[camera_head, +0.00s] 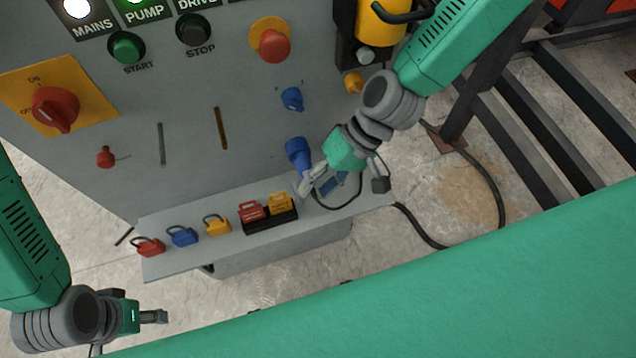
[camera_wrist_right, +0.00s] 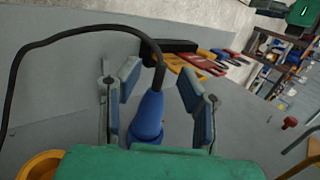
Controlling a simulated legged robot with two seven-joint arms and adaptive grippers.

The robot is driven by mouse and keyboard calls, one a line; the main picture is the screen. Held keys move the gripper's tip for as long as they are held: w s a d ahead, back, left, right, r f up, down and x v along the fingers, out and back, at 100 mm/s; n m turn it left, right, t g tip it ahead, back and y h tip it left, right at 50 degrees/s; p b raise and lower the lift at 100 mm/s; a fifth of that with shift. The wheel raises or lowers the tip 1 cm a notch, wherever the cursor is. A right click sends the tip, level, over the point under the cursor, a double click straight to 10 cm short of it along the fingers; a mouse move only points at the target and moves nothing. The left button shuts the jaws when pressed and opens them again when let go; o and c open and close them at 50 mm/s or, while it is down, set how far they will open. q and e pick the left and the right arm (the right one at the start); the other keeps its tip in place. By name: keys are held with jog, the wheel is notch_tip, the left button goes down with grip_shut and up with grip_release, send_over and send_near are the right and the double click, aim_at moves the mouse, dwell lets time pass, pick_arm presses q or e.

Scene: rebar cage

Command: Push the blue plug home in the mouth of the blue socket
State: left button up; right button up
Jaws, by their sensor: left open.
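The blue plug (camera_wrist_right: 148,118) stands between the two fingers of my right gripper (camera_wrist_right: 158,100) in the wrist view, with a black cable leaving its narrow end. The fingers are spread, with gaps to the plug on both sides. In the head view, my right gripper (camera_head: 318,183) is just below a blue fitting (camera_head: 298,152) on the grey panel. This fitting seems to be plug and socket together; I cannot tell where one ends or how deep the plug sits. My left gripper (camera_head: 153,317) is open and empty at the lower left.
A shelf (camera_head: 160,259) below the panel holds red, blue and yellow padlocks and a black tray (camera_head: 270,223) with tags. Another blue fitting (camera_head: 291,98) is higher on the panel, near a red stop button (camera_head: 274,46). A black cable (camera_head: 425,238) loops right of the shelf.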

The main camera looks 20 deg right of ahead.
jog(key=v, duration=1.2)
jog(key=shift+d+f, duration=0.1)
jog(key=shift+s, duration=0.1)
